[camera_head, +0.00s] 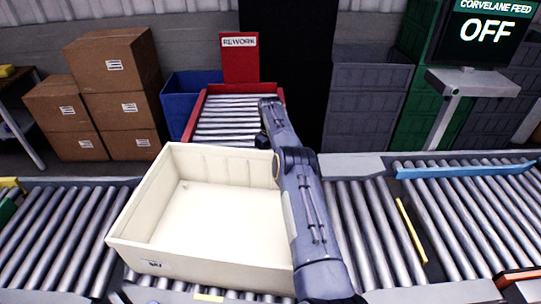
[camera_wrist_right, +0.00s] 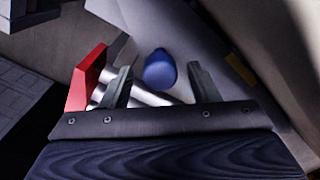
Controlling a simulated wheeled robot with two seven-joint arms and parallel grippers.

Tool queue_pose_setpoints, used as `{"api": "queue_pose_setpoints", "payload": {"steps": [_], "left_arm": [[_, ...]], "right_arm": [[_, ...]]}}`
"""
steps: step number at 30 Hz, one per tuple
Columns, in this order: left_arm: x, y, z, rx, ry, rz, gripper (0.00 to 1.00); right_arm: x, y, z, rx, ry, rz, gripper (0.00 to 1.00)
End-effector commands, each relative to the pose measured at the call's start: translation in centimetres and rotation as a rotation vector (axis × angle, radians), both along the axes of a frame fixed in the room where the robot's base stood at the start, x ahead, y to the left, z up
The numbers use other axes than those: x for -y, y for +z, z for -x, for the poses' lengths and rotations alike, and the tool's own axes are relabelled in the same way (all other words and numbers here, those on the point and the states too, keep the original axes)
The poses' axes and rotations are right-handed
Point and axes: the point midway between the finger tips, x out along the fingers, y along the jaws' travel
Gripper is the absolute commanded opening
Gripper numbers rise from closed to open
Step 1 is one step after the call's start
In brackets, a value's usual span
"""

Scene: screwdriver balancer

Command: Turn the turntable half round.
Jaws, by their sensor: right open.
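A cream open tote (camera_head: 215,215) sits on the roller line in the head view, slightly askew, and looks empty. It hides most of what is under it, so I cannot make out the turntable clearly; some rollers (camera_head: 175,284) show along its front edge. My right arm reaches past the tote's right side towards the red-framed rework lane. In the right wrist view my right gripper (camera_wrist_right: 159,68) is open, and a blue rounded knob (camera_wrist_right: 159,72) shows between its fingers. I cannot tell whether the fingers touch it. My left gripper is not in view.
A red-framed rework lane (camera_head: 188,122) with a REWORK sign (camera_head: 239,58) lies behind the tote. Roller conveyors run left (camera_head: 55,235) and right (camera_head: 365,220). Cardboard boxes (camera_head: 112,75) stand back left, grey crates (camera_head: 365,100) back right. A screen (camera_head: 487,35) reads OFF.

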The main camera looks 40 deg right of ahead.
Motion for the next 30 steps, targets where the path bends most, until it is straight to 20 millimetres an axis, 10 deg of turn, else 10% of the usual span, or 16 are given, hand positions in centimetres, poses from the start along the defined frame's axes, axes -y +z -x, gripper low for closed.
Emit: {"api": "queue_pose_setpoints", "payload": {"steps": [15, 30], "left_arm": [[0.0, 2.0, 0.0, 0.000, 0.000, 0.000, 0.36], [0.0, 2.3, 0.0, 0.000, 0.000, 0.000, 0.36]], "right_arm": [[0.0, 7.3, 0.0, 0.001, 0.000, 0.000, 0.55], [0.0, 7.8, 0.0, 0.000, 0.000, 0.000, 0.43]]}}
